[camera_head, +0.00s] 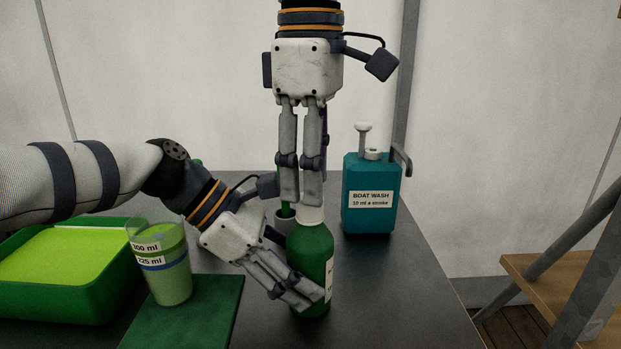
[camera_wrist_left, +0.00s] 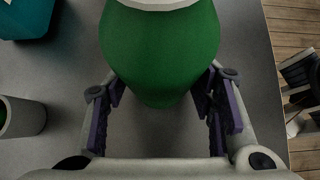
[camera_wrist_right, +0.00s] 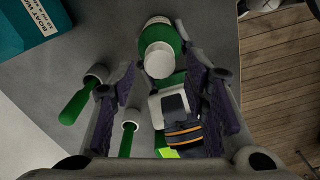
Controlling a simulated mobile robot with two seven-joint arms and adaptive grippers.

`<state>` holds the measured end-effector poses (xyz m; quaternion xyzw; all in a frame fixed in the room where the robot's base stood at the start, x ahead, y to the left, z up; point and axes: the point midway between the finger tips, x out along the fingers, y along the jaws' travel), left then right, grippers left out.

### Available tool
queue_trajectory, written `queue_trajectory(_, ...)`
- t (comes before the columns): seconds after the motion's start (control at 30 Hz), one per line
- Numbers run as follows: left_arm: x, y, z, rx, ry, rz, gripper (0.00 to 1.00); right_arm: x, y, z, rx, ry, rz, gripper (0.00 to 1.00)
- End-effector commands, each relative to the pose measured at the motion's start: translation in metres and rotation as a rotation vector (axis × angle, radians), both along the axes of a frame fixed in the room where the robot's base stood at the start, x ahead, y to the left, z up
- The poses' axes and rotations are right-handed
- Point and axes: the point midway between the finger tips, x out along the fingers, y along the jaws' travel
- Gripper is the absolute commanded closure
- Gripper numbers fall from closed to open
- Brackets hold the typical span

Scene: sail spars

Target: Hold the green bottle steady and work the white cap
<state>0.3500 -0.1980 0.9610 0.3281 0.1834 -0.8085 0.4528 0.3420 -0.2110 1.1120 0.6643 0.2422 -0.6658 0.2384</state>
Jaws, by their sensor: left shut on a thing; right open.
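The green bottle (camera_head: 311,250) stands upright on the dark table, with the white cap (camera_head: 311,215) on top. My left gripper (camera_head: 308,298) is shut on the lower part of the bottle. In the left wrist view the bottle (camera_wrist_left: 162,55) sits between its fingers. My right gripper (camera_head: 304,200) points straight down over the cap, with its fingertips at about the cap's upper edge. In the right wrist view it is open, and the cap (camera_wrist_right: 159,61) shows between the separated fingers. I cannot tell whether they touch it.
A teal boat-wash container (camera_head: 371,205) stands behind right. Small grey cups holding green sticks, one cup (camera_head: 283,222) just left of the bottle, are close by. A measuring cup (camera_head: 163,262), green mat (camera_head: 190,315) and green tray (camera_head: 60,298) lie left. Table right of the bottle is clear.

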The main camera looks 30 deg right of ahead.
Motion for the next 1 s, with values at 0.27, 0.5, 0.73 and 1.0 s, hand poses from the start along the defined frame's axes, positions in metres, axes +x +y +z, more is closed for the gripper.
queue_trajectory(0.27, 0.0, 0.0, -0.001, 0.002, 0.0, 0.0, 1.0, 0.001, 0.001, -0.001, 0.0, -0.005, 1.157, 0.59)
queue_trajectory(0.5, 0.0, 0.0, -0.001, 0.002, 0.0, 0.0, 1.0, 0.001, 0.0, -0.003, -0.003, -0.004, 1.159, 0.59)
queue_trajectory(0.73, 0.0, 0.0, -0.001, 0.002, 0.001, 0.0, 1.0, 0.0, 0.0, -0.026, -0.001, -0.002, 1.157, 0.59)
queue_trajectory(1.0, 0.0, 0.0, -0.001, 0.003, 0.001, -0.001, 1.0, 0.001, 0.0, -0.031, -0.003, -0.004, 1.156, 0.66)
